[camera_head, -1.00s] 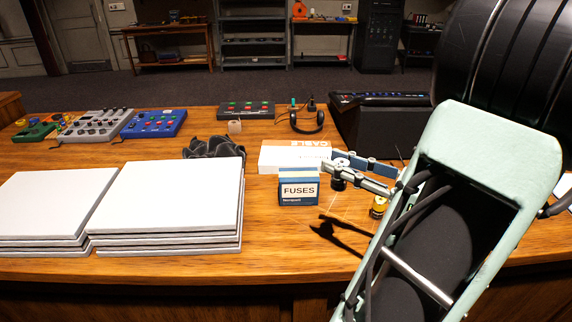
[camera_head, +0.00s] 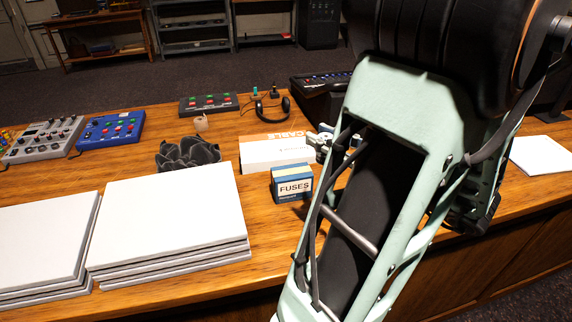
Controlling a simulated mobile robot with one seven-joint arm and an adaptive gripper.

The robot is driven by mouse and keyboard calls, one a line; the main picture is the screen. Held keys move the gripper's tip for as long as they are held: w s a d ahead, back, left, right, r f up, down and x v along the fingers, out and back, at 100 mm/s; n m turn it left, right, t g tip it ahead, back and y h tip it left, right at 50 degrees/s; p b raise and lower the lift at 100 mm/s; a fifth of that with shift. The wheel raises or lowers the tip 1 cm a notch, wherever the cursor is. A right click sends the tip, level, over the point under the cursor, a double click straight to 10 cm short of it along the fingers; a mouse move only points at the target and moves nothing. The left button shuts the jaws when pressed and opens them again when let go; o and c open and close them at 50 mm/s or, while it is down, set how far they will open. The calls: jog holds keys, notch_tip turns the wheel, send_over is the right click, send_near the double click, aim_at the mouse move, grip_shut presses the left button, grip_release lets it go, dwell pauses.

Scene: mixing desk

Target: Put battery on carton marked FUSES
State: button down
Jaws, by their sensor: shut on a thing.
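The carton marked FUSES (camera_head: 292,186), a small blue and white box with a pale yellowish top, stands upright on the desk right of the white panels. Nothing shows on its top. My gripper (camera_head: 322,146) shows only in part, as grey finger links beyond the carton and to its right, near the end of the white CABLE box. My own arm hides the rest of it. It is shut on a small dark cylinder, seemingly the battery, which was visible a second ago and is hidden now.
The white CABLE box (camera_head: 272,153) lies behind the carton. White panels (camera_head: 168,215) are stacked at left, with a dark crumpled object (camera_head: 187,154) behind. Headphones (camera_head: 271,108) and a black console (camera_head: 318,83) stand farther back. Some bare wood lies before the carton.

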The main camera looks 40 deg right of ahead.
jog(key=w+d+f+b, duration=0.1)
jog(key=w+f+b, duration=0.1)
jog(key=w+f, duration=0.1)
jog(key=w+d+f+b, duration=0.1)
jog(key=w+f+b, duration=0.2)
jog(key=w, duration=0.2)
jog(key=w+d+f+b, duration=0.1)
jog(key=w+f+b, duration=0.1)
jog(key=w+f, duration=0.1)
jog(key=shift+w+d+b, duration=0.3)
jog(key=shift+w+d, duration=0.05)
jog(key=shift+w, duration=0.25)
jog(key=f+b, duration=0.2)
jog(key=f, duration=0.1)
jog(key=shift+w+d+f+b, duration=0.1)
jog(key=shift+w+f+b, duration=0.05)
jog(key=shift+w+b, duration=0.25)
jog(key=shift+f, duration=0.3)
jog(key=shift+f+b, duration=0.2)
jog(key=shift+b, duration=0.2)
jog(key=c, duration=1.7)
grip_release()
jog(key=shift+r, duration=0.15)
